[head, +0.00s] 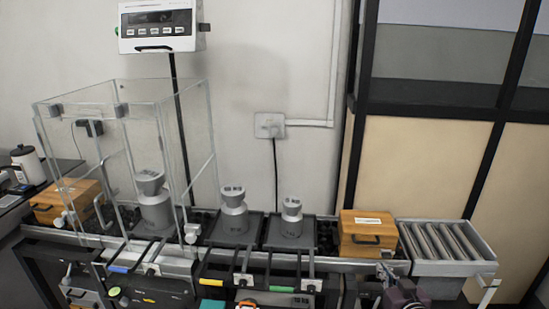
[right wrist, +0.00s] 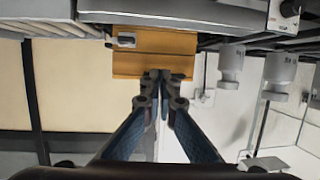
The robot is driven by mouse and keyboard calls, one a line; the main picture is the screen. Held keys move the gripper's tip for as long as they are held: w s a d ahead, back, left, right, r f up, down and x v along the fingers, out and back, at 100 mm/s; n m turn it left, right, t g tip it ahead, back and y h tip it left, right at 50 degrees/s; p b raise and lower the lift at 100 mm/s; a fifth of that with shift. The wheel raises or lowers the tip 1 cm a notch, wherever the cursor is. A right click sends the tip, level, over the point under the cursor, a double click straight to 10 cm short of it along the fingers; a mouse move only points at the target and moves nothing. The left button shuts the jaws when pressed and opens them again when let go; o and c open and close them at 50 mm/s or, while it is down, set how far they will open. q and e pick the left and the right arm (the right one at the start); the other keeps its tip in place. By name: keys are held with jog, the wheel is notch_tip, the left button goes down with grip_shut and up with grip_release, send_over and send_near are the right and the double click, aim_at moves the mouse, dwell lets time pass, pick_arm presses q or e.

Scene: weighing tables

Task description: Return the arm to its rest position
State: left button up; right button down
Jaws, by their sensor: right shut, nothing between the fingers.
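My right gripper (head: 388,274) is at the bottom right of the head view, low in front of the conveyor bench and below the right wooden box. In the right wrist view its fingers (right wrist: 160,76) are together with nothing between them. They point toward the wooden box (right wrist: 150,45), which shows behind the tips; the gripper holds no part of it. My left gripper is not in view.
The right wooden box (head: 366,236) stands beside a roller tray (head: 490,268). Grey weights (head: 292,222) stand on dark plates, one inside a clear glass enclosure (head: 190,110). Another wooden box (head: 68,203) is at left. A display (head: 160,24) stands above.

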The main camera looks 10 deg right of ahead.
jog(key=s+a+f+n+g+y, duration=0.1)
jog(key=s+a+f+g, duration=0.25)
jog(key=s+a, duration=0.35)
jog(key=s+a+f+n+g, duration=0.1)
jog(key=s+a+f+g, duration=0.1)
jog(key=s+a+f, duration=0.5)
jog(key=s+a+r+n+g+y, duration=0.1)
jog(key=s+a+g, duration=0.15)
jog(key=s, duration=0.75)
jog(key=s+a+r+g, duration=0.1)
jog(key=s+a+g, duration=0.15)
jog(key=s, duration=0.85)
notch_tip(320, 180, down, 27)
jog(key=s+g, duration=0.2)
jog(key=s, duration=0.1)
jog(key=s+d+f, duration=0.3)
jog(key=s+f, duration=1.2)
jog(key=s, duration=0.1)
jog(key=shift+d+f+n+g, duration=0.15)
jog(key=shift+d+n+g, duration=0.05)
jog(key=shift+n+g, duration=0.25)
jog(key=shift+s, duration=0.1)
jog(key=c, duration=2.7)
grip_release()
jog(key=shift+c, duration=0.2)
